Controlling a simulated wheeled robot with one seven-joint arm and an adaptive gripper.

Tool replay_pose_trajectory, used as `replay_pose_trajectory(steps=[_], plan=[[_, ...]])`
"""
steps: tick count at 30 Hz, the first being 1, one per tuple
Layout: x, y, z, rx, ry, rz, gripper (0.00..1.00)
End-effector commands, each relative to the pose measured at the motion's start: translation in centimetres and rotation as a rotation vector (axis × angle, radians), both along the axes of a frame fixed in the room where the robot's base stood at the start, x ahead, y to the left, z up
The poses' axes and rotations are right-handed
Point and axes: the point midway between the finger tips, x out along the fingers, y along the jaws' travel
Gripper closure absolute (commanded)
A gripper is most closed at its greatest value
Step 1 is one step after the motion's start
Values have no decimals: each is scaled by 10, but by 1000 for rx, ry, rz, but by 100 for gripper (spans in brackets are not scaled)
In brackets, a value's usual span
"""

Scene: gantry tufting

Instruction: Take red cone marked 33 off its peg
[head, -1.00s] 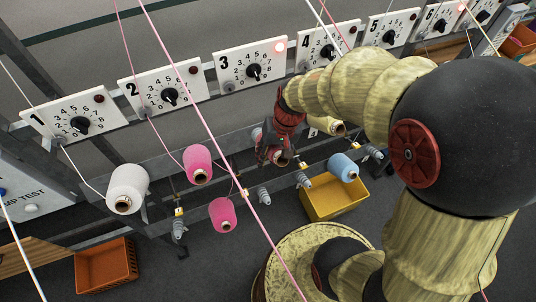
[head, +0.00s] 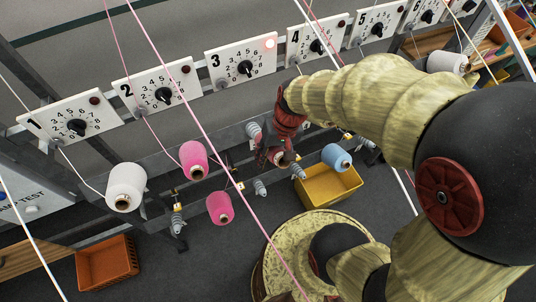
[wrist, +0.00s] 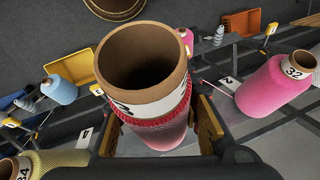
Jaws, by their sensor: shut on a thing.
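A red cone (wrist: 155,105) fills the middle of the wrist view: a wide brown tube with a white label band and red yarn below it. Only part of the label's number shows. My gripper (wrist: 158,125) has a finger on each side of the cone and is shut on it. In the head view my gripper (head: 277,153) is below dial panel 3, with the brown tube end (head: 284,160) at its fingers. The cone's far end and its peg are hidden, so I cannot tell whether it is still on the peg.
Pink cones (head: 194,160) and a white cone (head: 125,187) stand to the left. A blue cone (head: 336,157) is to the right above a yellow bin (head: 328,187). Yarn strands cross the view. The pink cone marked 32 (wrist: 275,85) is close by.

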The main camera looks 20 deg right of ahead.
Motion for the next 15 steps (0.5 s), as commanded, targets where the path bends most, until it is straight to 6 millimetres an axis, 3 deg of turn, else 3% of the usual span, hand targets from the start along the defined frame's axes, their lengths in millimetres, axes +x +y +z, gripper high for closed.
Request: replay_pose_trajectory(steps=[15], plan=[[-20,0,15,0,-1,-1,100]])
